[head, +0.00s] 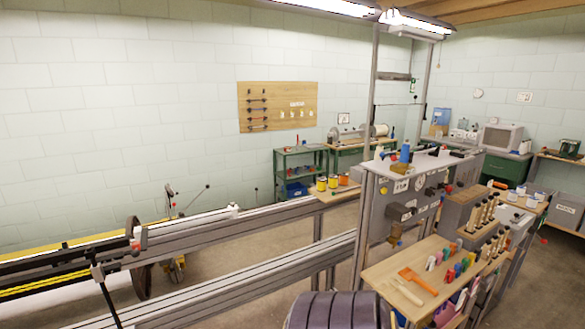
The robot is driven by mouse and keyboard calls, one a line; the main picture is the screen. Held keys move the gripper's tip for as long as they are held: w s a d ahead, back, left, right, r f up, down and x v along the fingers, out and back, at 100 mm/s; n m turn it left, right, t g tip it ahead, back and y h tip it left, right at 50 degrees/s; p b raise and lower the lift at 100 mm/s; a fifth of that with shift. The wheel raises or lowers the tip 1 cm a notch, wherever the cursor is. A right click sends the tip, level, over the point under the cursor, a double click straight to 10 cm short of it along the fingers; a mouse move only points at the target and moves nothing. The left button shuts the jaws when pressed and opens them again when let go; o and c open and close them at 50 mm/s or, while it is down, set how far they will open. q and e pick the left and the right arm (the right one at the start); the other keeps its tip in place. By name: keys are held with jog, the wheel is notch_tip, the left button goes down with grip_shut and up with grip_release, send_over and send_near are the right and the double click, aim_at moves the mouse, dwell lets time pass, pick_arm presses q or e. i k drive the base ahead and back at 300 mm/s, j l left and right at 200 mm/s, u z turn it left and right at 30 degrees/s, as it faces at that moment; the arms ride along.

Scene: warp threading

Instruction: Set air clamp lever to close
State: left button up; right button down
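I cannot tell for certain which part is the air clamp lever. A grey machine cabinet (377,208) stands right of centre, with dark knobs and small fittings on its front face. A short black knob (430,191) sticks out from that face. Thin levers with dark ball ends (207,187) show farther left, behind the long rails. Their settings are too small to read. Neither of my grippers is in view.
Long metal rails (255,217) run from the lower left to the cabinet. A wooden shelf (385,277) at lower right carries an orange brush (417,279) and several coloured tools. A dark ribbed object (335,311) fills the bottom middle. Green benches (300,170) stand at the back wall.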

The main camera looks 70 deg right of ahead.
aim_at(459, 184)
jog(key=z, duration=3.7)
